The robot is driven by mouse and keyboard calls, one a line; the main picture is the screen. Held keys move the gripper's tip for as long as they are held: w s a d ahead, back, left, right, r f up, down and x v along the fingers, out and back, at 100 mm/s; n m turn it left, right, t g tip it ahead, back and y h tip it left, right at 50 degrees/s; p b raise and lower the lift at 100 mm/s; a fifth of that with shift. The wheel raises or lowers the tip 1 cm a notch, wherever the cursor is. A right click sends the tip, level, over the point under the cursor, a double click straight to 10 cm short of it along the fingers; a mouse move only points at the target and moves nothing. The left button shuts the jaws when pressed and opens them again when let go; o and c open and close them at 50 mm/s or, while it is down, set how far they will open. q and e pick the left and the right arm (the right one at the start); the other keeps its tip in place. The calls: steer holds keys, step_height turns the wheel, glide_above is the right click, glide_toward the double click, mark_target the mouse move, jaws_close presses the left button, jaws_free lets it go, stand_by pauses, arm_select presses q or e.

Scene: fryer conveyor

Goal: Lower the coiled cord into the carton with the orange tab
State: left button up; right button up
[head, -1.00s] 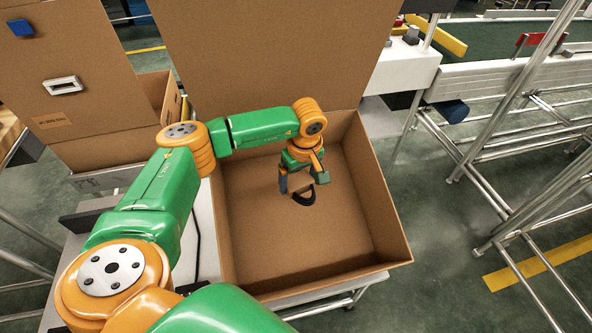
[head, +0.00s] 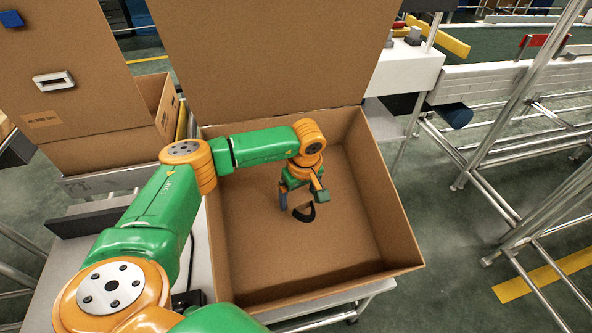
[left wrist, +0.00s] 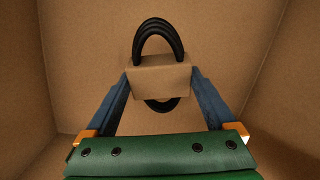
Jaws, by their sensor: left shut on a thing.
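A coiled black cord (head: 307,214) with a brown cardboard band around its middle is in my left gripper (head: 300,198). In the left wrist view, the cord's loops (left wrist: 158,32) stick out above and below the band, between the two fingers (left wrist: 160,85). The gripper is shut on it, pointing down inside a large open brown carton (head: 395,225). The cord is below the rim; whether it touches the carton floor I cannot tell. The carton's flap stands up at the back. No orange tab shows in either view. My right gripper is not in view.
A second brown carton (head: 85,155) with a blue tab (head: 11,19) and a white-framed label stands at the left. A conveyor (head: 500,85) with metal legs is at the right. The open carton's floor around the cord looks clear.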

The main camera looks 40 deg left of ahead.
arm_select(q)
steer(key=shift+f+b, duration=1)
steer(key=shift+f, duration=0.25)
stand_by(0.9)
steer(key=o, duration=1.3)
